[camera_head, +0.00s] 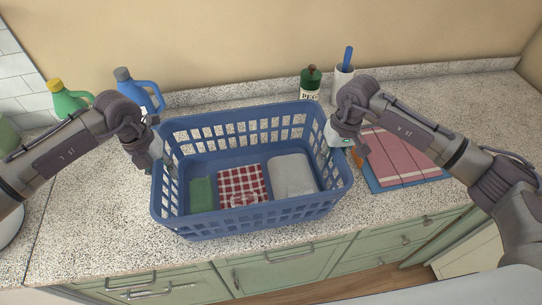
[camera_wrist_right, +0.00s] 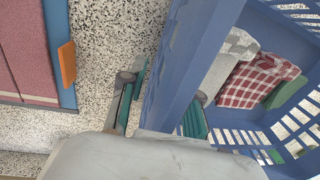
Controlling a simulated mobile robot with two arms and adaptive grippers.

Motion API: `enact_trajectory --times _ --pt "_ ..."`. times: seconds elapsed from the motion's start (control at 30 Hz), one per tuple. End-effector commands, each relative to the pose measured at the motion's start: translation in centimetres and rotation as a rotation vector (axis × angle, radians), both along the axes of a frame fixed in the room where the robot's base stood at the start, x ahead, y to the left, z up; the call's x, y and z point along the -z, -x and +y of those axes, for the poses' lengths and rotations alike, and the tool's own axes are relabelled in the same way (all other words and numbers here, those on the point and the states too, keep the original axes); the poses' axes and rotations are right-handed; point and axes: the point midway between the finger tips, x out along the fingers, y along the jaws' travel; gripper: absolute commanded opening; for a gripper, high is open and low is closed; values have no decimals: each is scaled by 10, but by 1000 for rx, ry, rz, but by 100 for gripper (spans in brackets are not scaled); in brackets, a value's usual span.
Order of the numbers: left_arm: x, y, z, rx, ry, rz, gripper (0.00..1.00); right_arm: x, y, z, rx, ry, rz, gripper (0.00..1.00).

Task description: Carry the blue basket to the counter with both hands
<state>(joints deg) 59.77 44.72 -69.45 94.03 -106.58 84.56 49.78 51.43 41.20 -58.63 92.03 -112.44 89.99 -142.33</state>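The blue basket (camera_head: 262,218) stands upright on the speckled counter (camera_head: 100,222), near its front edge. It holds a green cloth (camera_head: 201,195), a red checked cloth (camera_head: 240,184) and a light grey folded cloth (camera_head: 291,175). My left gripper (camera_head: 164,163) is at the basket's left end; its fingers are mostly hidden. My right gripper (camera_head: 347,142) is at the right end. In the right wrist view its fingers (camera_wrist_right: 162,108) straddle the basket's wall (camera_wrist_right: 187,50), one outside and one inside. They are apart, with a gap between the outer finger and the wall.
A green bottle (camera_head: 66,101) and a blue jug (camera_head: 140,90) stand at the back left. A dark green canister (camera_head: 310,84) and a white cup (camera_head: 342,82) stand behind the basket. The counter's front left is clear.

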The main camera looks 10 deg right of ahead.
Motion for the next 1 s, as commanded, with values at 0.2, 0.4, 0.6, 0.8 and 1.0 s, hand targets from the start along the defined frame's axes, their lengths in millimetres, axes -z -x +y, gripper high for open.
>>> enact_trajectory --times 0.2,0.4,0.6,0.8,1.0 --pt "-4 0 0 1 1 -1 32 0 0 1 -1 -1 0 32" --pt "-34 0 4 0 2 -5 32 0 0 1 -1 -1 0 32" --pt "-78 1 9 -1 1 -5 32 0 0 1 -1 -2 0 32" --pt "-109 2 13 1 1 -3 32 0 0 1 -1 -2 0 32" --pt "-120 3 14 1 0 -1 32 -5 0 0 -1 -1 -1 32"
